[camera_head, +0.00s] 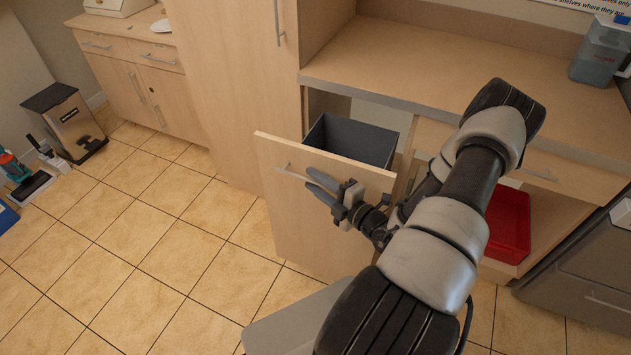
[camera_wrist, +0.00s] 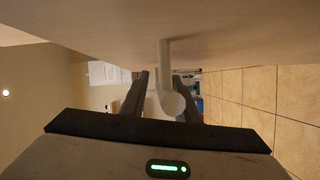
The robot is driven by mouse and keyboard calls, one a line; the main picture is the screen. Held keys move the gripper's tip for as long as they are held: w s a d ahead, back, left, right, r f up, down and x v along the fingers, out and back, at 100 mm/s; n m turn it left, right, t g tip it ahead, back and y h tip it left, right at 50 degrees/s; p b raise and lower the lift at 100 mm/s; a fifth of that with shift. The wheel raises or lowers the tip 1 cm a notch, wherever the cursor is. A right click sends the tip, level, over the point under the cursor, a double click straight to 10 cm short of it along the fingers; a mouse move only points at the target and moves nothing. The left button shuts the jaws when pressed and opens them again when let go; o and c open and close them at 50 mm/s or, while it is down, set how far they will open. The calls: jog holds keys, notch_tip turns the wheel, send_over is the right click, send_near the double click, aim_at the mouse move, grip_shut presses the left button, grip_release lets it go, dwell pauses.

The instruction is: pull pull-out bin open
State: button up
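The pull-out bin's wooden front panel (camera_head: 290,215) stands out from the cabinet, with the dark grey bin (camera_head: 352,139) visible behind it. A pale bar handle (camera_head: 285,171) runs along the panel's upper part; the wrist view shows the bar's near end (camera_wrist: 172,103) and a post joining it to the panel (camera_wrist: 225,25). My gripper (camera_head: 321,186) is at the handle, its fingers pointing left along the panel. In the wrist view its two fingers (camera_wrist: 163,85) are apart on either side of the bar, with a gap visible on the left. Contact with the bar is unclear.
A counter (camera_head: 440,75) and a drawer front (camera_head: 540,170) are behind my arm. A red tray (camera_head: 508,222) sits on a low shelf at right. A metal bin (camera_head: 68,120) stands at far left.

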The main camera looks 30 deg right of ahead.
jog(key=v, duration=1.7)
jog(key=shift+s+r+p, duration=0.15)
jog(key=shift+s+p, duration=0.1)
jog(key=shift+p, duration=0.05)
